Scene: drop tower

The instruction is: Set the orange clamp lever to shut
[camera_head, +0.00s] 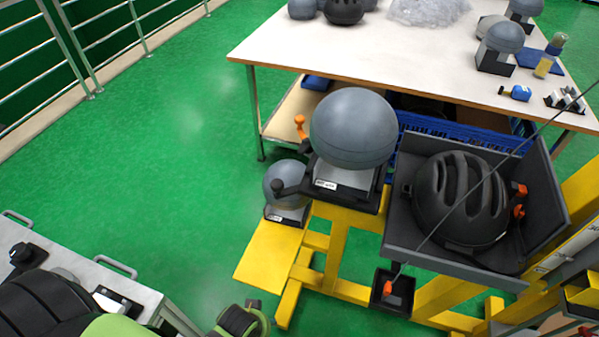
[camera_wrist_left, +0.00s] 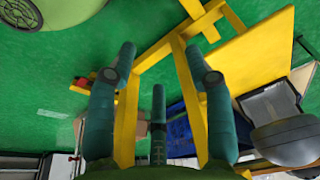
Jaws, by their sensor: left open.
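The orange clamp lever (camera_head: 300,124) stands up at the left side of the large grey headform (camera_head: 353,128), which sits on a dark base above the yellow frame. The lever's lower end is partly hidden behind the base and headform. My left gripper (camera_wrist_left: 166,65) shows in the left wrist view with its teal fingers spread and nothing between them. It is over the yellow frame (camera_wrist_left: 187,95) and apart from the lever. I cannot make out the lever for certain in the wrist view. My right gripper is not in view.
A grey tray with a black helmet (camera_head: 461,197) stands to the right. A white-topped table (camera_head: 330,48) is behind, with a blue crate (camera_head: 440,128) below. Green floor at left is open.

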